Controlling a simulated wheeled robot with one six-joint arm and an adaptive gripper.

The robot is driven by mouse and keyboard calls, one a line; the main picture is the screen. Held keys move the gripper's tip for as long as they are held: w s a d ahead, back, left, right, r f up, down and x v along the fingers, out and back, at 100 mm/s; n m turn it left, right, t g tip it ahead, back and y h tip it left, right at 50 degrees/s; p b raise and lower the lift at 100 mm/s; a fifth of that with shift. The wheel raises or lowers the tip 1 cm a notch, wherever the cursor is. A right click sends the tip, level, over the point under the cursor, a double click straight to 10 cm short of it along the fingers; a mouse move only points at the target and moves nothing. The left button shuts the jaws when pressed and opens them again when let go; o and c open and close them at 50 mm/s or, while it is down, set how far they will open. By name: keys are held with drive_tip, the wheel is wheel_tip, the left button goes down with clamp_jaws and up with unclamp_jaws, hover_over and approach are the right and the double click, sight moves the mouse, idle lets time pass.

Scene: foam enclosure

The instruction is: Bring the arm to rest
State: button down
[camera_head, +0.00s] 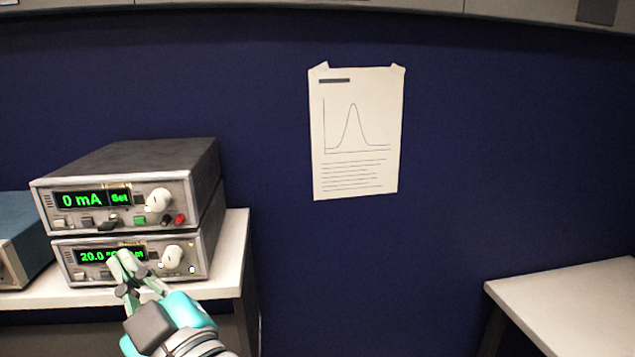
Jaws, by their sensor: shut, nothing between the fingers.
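My gripper (124,264) is at the lower left of the head view, shut and empty. Its pale fingertips are in front of the lower instrument (205,262) and hide part of its green display, which reads about 20.0. I cannot tell whether the fingertips touch its front panel. My turquoise and grey wrist runs down to the bottom edge of the picture.
An upper instrument (130,165) showing "0 mA" is stacked on the lower one, on a white bench (232,245). A blue box (20,235) stands left. A paper sheet (356,132) hangs on the dark blue wall. Another white table (580,300) is at right, bare where visible.

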drive_tip(key=w+d+f+m+t+h, duration=0.25)
drive_tip(key=d+f, duration=0.35)
drive_tip(key=f, duration=0.3)
drive_tip(key=w+d+f+m+t+h, duration=0.1)
drive_tip(key=d+f+m+h, duration=0.2)
drive_tip(key=d+f, duration=0.5)
drive_tip(key=s+d+f+m+h, duration=0.45)
drive_tip(key=d+f, duration=0.75)
drive_tip(key=f, duration=0.3)
drive_tip(key=s+d+f+m+h, duration=0.35)
drive_tip(key=s+d+f, duration=0.45)
drive_tip(key=s+d, duration=0.4)
drive_tip(key=s+d+m+h, duration=0.1)
drive_tip(key=s+d+h, duration=0.1)
drive_tip(key=s, duration=0.6)
drive_tip(key=s+d+m+h, duration=0.1)
drive_tip(key=s+d+h, duration=0.1)
drive_tip(key=s, duration=0.6)
drive_tip(key=shift+s+d+f+m+g, duration=0.2)
drive_tip(key=shift+d+f+m+g, duration=0.15)
drive_tip(key=shift+d+g, duration=0.1)
